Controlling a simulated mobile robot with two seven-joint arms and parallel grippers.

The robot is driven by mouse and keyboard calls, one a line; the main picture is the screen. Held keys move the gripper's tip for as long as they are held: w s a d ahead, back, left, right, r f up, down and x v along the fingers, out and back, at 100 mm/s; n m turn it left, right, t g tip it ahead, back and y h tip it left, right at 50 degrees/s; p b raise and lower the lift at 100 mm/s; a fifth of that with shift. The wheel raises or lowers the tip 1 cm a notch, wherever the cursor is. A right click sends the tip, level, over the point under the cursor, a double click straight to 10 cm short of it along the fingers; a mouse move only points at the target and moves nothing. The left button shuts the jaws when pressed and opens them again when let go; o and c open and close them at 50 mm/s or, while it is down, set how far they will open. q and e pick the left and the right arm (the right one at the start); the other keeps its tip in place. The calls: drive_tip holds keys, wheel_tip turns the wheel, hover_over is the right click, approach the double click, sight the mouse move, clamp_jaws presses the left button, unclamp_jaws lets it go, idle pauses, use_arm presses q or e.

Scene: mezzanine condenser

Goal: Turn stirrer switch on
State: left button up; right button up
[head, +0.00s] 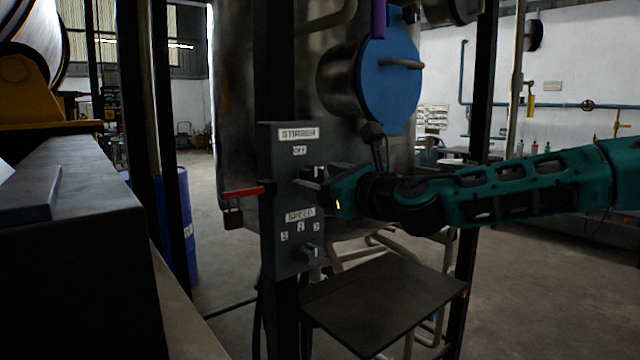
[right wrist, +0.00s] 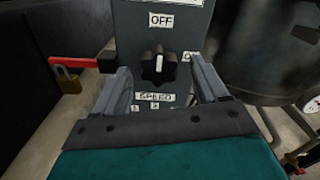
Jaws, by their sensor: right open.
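The grey stirrer panel (head: 290,225) stands on a dark post in the head view, with a STIRRER label at its top. Its upper knob, the black stirrer switch (right wrist: 158,65), sits under the OFF label in the right wrist view, its white mark roughly upright towards OFF. A partly hidden label, seemingly ON, is to its right. My right gripper (head: 318,178) reaches in from the right. In the wrist view its open fingers (right wrist: 160,72) stand on either side of the switch, with gaps; contact is not visible. My left gripper is not in view.
A red lever (head: 243,192) with a padlock (head: 233,218) sticks out left of the panel. A speed knob (head: 309,252) is below the switch. A dark plate (head: 385,305) lies lower right. A metal vessel with a blue lid (head: 392,90) stands behind.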

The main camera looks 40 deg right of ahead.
drive_tip(key=shift+w+a, duration=0.1)
drive_tip(key=shift+w, duration=0.25)
drive_tip(key=shift+c, duration=0.4)
drive_tip(key=c, duration=1)
